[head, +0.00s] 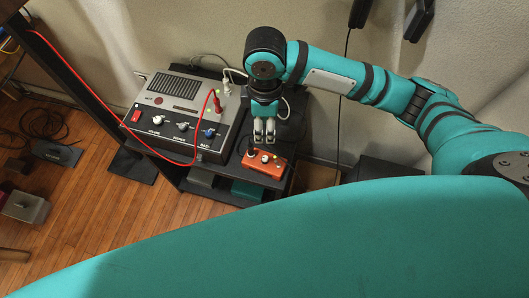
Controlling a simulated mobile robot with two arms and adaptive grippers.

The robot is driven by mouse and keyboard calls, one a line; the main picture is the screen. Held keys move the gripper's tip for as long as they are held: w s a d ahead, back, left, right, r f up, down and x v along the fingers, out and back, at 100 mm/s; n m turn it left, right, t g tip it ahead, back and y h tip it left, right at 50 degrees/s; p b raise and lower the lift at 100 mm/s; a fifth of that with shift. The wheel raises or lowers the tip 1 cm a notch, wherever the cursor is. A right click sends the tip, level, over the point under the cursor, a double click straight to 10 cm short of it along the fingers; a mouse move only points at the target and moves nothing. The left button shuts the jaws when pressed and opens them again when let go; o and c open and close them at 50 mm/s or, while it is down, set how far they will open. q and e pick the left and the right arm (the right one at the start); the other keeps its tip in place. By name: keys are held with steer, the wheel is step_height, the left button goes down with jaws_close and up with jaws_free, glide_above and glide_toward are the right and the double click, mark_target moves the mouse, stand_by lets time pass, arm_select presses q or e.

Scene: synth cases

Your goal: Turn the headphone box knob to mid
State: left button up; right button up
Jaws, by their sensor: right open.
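The small orange box (264,168), which I take to be the headphone box, sits on the dark shelf to the right of a larger grey unit. A pale knob (265,157) shows on its top, with another small round part to its right and a dark plug or knob at its left. The knob's setting is too small to read. My right gripper (264,139) points down just above and behind the knob, with its pale fingers open and nothing between them. Whether a fingertip touches the box I cannot tell. My left gripper is out of view.
The grey unit (181,112) carries a red switch (136,115), several knobs and a red cable (62,131) looping over its front. White cables run behind it. A slanted dark post stands at the left. My teal body part fills the foreground.

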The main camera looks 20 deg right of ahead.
glide_toward(265, 158)
step_height(265, 158, down, 8)
steer(key=shift+a+f+b, duration=0.1)
steer(key=shift+b, duration=0.8)
steer(key=shift+f, duration=0.35)
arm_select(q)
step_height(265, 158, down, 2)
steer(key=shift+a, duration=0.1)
arm_select(e)
jaws_close()
